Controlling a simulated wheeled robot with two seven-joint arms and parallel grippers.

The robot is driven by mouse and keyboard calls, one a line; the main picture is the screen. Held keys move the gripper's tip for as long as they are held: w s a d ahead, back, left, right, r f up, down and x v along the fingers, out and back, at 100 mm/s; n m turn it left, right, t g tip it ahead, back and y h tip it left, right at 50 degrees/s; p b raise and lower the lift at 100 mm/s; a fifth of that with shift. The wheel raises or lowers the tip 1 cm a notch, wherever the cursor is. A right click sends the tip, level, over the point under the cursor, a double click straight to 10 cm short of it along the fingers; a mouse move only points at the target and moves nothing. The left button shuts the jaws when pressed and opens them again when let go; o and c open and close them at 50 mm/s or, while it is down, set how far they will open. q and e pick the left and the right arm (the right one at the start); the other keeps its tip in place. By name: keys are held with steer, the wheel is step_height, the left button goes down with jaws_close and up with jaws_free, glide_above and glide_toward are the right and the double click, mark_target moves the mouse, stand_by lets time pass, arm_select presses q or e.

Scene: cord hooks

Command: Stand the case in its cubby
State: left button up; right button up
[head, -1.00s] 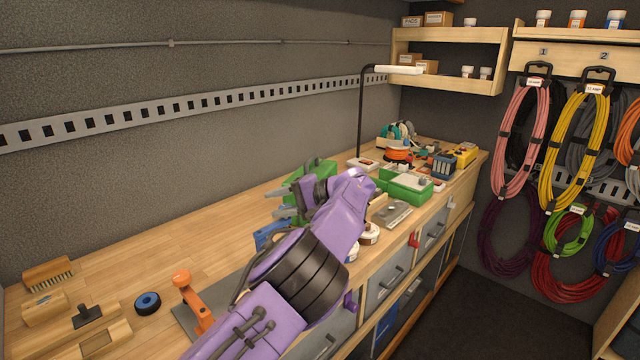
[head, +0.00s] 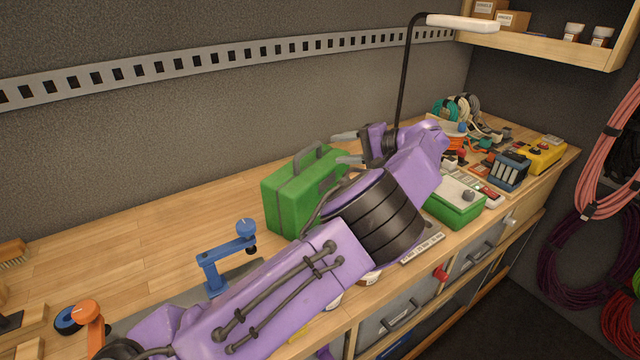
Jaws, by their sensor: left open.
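The green case (head: 285,205) stands upright on the workbench near the back wall, its dark handle (head: 309,163) on top. My left arm reaches across the front of the bench and hides the case's lower right part. My left gripper (head: 346,147) is open and empty, its two grey fingers pointing left at the height of the handle, just right of it in the picture. I cannot tell whether they touch the case. My right gripper is out of view. I cannot make out the cubby.
A blue clamp-like tool (head: 222,262) and an orange one (head: 88,318) stand at the front left. A green box with a pale lid (head: 456,205), a black lamp post (head: 402,90) and a yellow box (head: 542,156) are to the right.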

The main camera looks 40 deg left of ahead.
mark_target(311, 149)
arm_select(q)
steer(key=a, duration=0.1)
steer(key=s+a+p, duration=0.1)
steer(key=a, duration=0.1)
steer(key=s+a, duration=0.1)
steer(key=shift+a+f, duration=0.15)
steer(key=shift+f, duration=0.15)
steer(key=p+x, duration=0.4)
steer(key=x, duration=0.1)
steer(key=shift+w, duration=0.15)
steer(key=shift+s+a+f, duration=0.2)
steer(key=shift+a, duration=0.1)
steer(key=shift+d, duration=0.1)
jaws_close()
steer(key=shift+w+r, duration=0.1)
stand_by(0.4)
